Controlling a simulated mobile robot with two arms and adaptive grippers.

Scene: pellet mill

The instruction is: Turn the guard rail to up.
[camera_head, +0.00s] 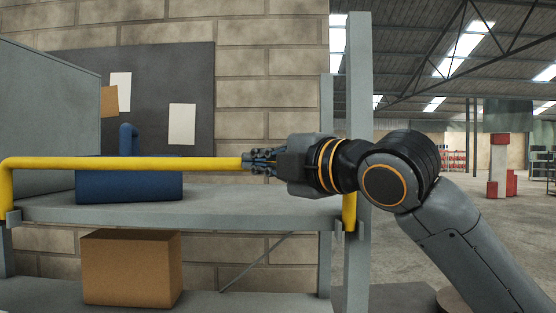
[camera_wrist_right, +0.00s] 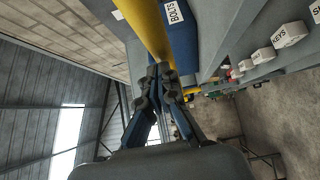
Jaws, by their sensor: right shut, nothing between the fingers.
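The guard rail (camera_head: 140,163) is a yellow bar running level across the front of a grey shelf. Its bar shows above the shelf board's front edge, and its ends bend down to grey brackets at the left and right. My right gripper (camera_head: 250,161) is shut and empty, its fingertips at the bar's right part, overlapping it in the head view. In the right wrist view the rail (camera_wrist_right: 146,30) runs up close behind the shut fingertips (camera_wrist_right: 165,78); I cannot tell whether they touch. My left gripper is not in view.
A blue bin (camera_head: 130,187) stands on the shelf board (camera_head: 235,209) behind the rail. A brown box (camera_head: 132,268) sits on the level below. A grey upright post (camera_head: 358,150) stands beside my right arm. Open floor lies to the right.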

